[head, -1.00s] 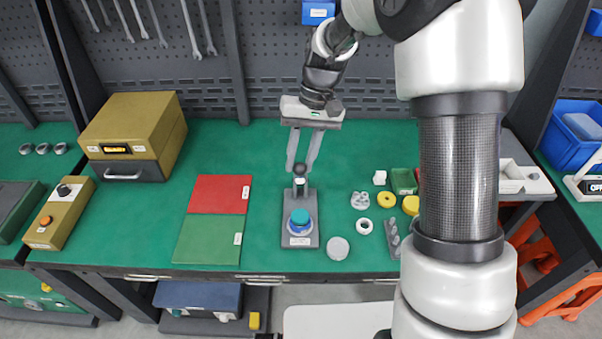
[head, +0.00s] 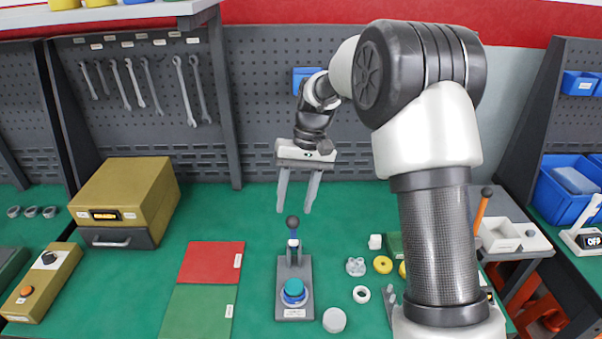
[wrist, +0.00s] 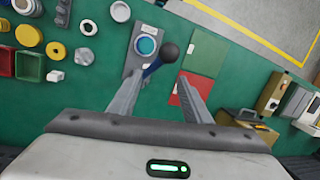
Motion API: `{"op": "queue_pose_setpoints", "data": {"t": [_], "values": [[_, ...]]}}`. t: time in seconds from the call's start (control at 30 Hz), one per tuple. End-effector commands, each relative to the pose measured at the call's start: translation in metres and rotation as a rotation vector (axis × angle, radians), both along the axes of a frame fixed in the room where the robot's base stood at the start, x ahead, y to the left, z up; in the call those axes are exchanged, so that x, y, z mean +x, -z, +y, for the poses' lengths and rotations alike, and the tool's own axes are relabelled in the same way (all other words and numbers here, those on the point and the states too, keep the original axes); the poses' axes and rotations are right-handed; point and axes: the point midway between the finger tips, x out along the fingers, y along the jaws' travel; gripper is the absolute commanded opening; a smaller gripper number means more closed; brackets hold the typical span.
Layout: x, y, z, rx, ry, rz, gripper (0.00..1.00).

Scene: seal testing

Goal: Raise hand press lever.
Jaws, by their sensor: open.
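The hand press (head: 292,275) stands on the green bench, with a grey base plate and a teal-and-blue round part (head: 294,291) at its front. Its lever (head: 293,237) has a blue shaft and points up, ending in a dark round knob (head: 292,222). In the wrist view the knob (wrist: 169,52) shows between and beyond my fingers, with the teal part (wrist: 146,45) next to it. My gripper (head: 295,210) is open and empty, pointing down. Its fingertips are just above the knob in the head view, apart from it as far as I can tell.
A red and green mat (head: 211,263) lies left of the press. Rings and small parts, including a white ring (head: 361,294) and a grey disc (head: 334,320), lie to its right. A yellow-brown box (head: 125,197) stands at the back left. Bench behind the press is clear.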

Motion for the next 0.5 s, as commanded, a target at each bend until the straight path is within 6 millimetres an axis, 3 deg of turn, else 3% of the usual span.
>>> {"op": "queue_pose_setpoints", "data": {"t": [0.5], "values": [[0.020, -0.114, -0.024, -0.001, 0.003, -0.004, 0.44]]}}
